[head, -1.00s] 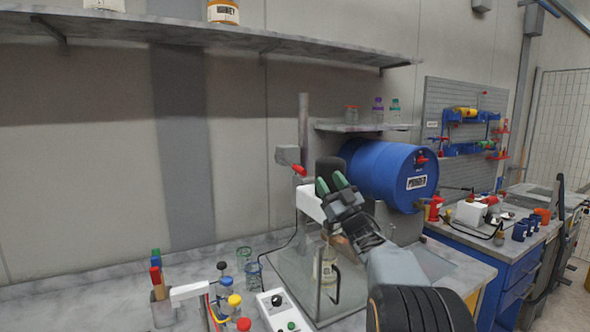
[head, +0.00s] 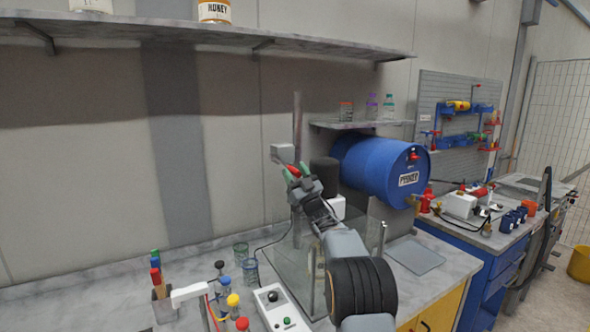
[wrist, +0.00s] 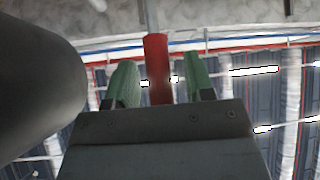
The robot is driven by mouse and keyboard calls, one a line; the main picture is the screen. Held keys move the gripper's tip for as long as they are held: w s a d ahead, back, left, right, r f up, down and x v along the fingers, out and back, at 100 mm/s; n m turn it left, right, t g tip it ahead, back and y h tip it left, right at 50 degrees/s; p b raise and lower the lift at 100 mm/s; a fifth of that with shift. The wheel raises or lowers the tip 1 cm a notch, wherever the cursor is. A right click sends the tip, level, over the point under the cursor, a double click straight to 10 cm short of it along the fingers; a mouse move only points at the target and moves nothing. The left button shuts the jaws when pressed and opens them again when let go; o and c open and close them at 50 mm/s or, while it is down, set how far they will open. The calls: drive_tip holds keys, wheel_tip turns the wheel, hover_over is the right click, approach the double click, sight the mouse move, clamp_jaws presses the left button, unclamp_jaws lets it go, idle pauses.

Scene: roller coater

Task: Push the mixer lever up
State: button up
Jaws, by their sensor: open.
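The mixer lever's red handle (wrist: 157,68) stands between the two green fingertips of my gripper (wrist: 160,83) in the wrist view, with gaps visible on both sides. In the head view the red handle (head: 294,171) shows at the tips of my gripper (head: 293,173). The gripper is open and tilted upward. The mixer's grey head block (head: 284,153) sits on the upright post (head: 297,120) just above. My arm hides much of the mixer's lower part, including most of the white piece (head: 336,206) beside the gripper.
A blue drum (head: 378,170) lies behind and right of the mixer. The dark cylinder (head: 325,171) is close on the gripper's right. A control box (head: 283,308), glass beakers (head: 241,251) and coloured-cap bottles (head: 233,303) stand on the bench to the left. A shelf (head: 190,30) runs above.

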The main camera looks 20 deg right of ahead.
drive_tip(key=shift+c, duration=0.3)
clamp_jaws()
idle(0.3)
